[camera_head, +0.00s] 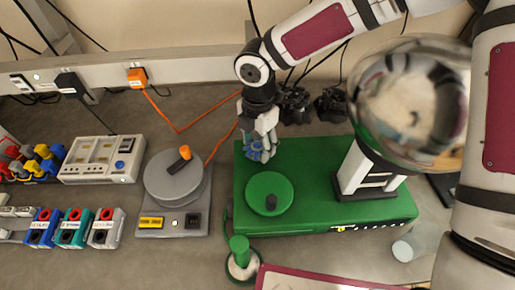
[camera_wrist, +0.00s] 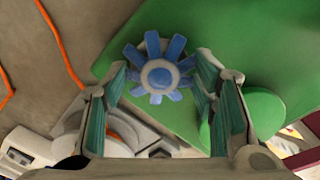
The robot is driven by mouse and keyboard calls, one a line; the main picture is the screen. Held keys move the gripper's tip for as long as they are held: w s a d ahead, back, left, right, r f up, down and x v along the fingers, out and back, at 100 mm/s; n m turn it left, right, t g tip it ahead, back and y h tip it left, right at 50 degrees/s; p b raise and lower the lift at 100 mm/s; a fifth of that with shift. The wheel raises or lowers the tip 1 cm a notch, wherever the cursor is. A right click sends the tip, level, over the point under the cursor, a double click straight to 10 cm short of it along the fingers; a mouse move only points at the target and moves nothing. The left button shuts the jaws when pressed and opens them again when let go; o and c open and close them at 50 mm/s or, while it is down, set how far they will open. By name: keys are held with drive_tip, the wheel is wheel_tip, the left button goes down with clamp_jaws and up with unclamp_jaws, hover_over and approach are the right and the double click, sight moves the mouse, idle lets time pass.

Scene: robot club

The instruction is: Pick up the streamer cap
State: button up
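The streamer cap (camera_wrist: 160,75) has blue fins around a pale hub with a blue centre. In the wrist view it lies ahead of and between my fingertips, over the corner area of the green base. It also shows in the head view (camera_head: 261,151), just below my gripper (camera_head: 262,130), which partly covers it. In the wrist view my gripper (camera_wrist: 161,68) is open, with one teal-padded finger on each side. The fingers stand wider apart than the hub, and I see no clear contact. The height gap cannot be judged well.
The green base (camera_head: 330,222) carries a green disc (camera_head: 268,188) and a white column under a large shiny sphere (camera_head: 412,100) to the right. Left are a grey turntable device (camera_head: 177,178) and a grey box (camera_head: 100,160). An orange cable (camera_head: 187,127) runs behind.

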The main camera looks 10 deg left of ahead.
drive_tip(key=c, duration=1.1)
drive_tip(key=shift+c, duration=0.2)
